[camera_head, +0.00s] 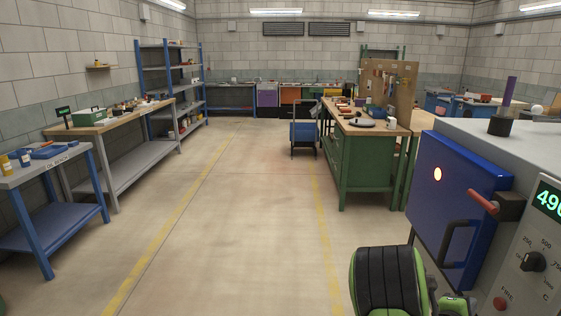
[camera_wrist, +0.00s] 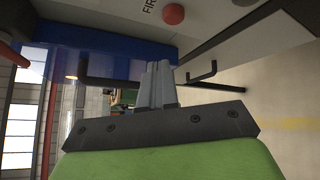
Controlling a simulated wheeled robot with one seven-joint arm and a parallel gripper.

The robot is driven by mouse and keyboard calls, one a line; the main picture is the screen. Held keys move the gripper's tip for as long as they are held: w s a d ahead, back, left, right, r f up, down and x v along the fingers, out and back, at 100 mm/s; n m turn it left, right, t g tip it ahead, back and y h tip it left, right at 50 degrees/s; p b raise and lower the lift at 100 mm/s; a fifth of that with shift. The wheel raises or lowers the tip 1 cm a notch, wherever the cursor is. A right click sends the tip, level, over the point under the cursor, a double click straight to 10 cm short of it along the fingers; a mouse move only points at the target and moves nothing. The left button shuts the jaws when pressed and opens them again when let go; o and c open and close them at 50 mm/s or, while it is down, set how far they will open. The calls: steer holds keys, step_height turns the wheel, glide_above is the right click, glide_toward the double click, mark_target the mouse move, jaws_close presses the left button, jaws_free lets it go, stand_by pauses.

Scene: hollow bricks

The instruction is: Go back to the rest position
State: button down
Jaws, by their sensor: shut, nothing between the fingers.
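My gripper (camera_wrist: 158,84) shows in the wrist view with its grey fingers together and nothing between them. It is in front of the furnace (camera_head: 500,150), beside its blue door (camera_head: 445,195) and control panel. In the head view, the green and black part of my arm (camera_head: 390,280) is at the bottom right, low in front of the furnace. The fingertips cannot be made out in that view. The blue door also shows in the wrist view (camera_wrist: 110,42) and looks shut.
The furnace has a red handle (camera_head: 483,201) and a lit display (camera_head: 549,200). A green workbench (camera_head: 370,165) stands beyond it. A blue table (camera_head: 50,215) and a long bench (camera_head: 125,165) line the left wall. The floor (camera_head: 230,220) between is clear.

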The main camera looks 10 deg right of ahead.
steer(key=s+a+r+m+y+p, duration=0.2)
steer(key=a+r+m+y, duration=0.25)
steer(key=a, duration=0.55)
steer(key=s+a+r+m+y+p, duration=0.25)
steer(key=a+r, duration=0.35)
steer(key=a, duration=0.3)
steer(key=s+a+r+m+y+p, duration=0.25)
steer(key=a+r+m+y, duration=0.2)
steer(key=a, duration=0.55)
steer(key=s+a+r+g+y, duration=0.1)
steer(key=s+a+r+y, duration=0.1)
steer(key=s+a, duration=0.5)
steer(key=shift+s+r+p, duration=0.2)
steer(key=shift+s+p, duration=0.1)
steer(key=shift+s, duration=0.5)
steer(key=shift+n, duration=0.25)
